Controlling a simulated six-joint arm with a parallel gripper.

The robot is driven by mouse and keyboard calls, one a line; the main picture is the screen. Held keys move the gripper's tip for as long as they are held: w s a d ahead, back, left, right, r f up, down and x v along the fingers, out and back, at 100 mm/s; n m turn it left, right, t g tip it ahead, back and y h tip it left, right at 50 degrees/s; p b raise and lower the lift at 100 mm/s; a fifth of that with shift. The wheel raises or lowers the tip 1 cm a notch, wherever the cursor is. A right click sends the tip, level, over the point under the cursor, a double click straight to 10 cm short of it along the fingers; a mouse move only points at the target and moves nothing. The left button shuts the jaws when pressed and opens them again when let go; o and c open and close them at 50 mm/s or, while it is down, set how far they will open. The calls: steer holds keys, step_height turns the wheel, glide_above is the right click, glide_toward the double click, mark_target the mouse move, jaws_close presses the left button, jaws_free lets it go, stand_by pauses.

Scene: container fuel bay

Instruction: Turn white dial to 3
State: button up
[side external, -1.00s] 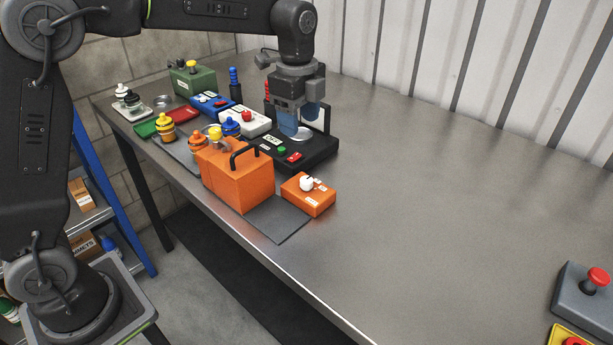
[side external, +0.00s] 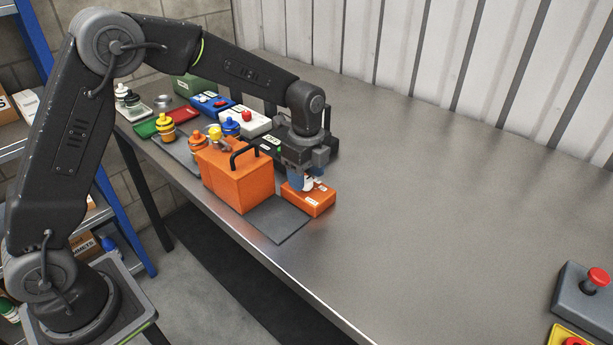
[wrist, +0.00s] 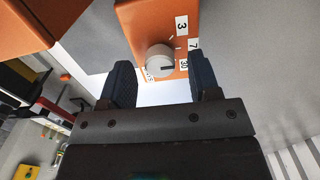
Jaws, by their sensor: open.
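The white dial (wrist: 160,58) sits on top of a small orange box (wrist: 142,16) near the front edge of the table. In the wrist view, labels 3, 7 and 30 show around the dial, and a dark pointer mark on it faces toward the 30 label. My gripper (wrist: 160,82) is open, with one dark finger on each side, and the dial lies between and just beyond the fingertips. In the side view my gripper (side external: 305,180) is right above the orange box (side external: 312,204) and partly hides the dial (side external: 308,184). I cannot tell whether the fingers touch the dial.
A larger orange case (side external: 236,180) with a black handle stands close to the left of the box. A dark mat (side external: 275,220) lies in front. Behind are a white box (side external: 252,121) and several coloured jars.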

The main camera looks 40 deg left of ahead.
steer(key=shift+f, duration=0.5)
steer(key=c, duration=0.9)
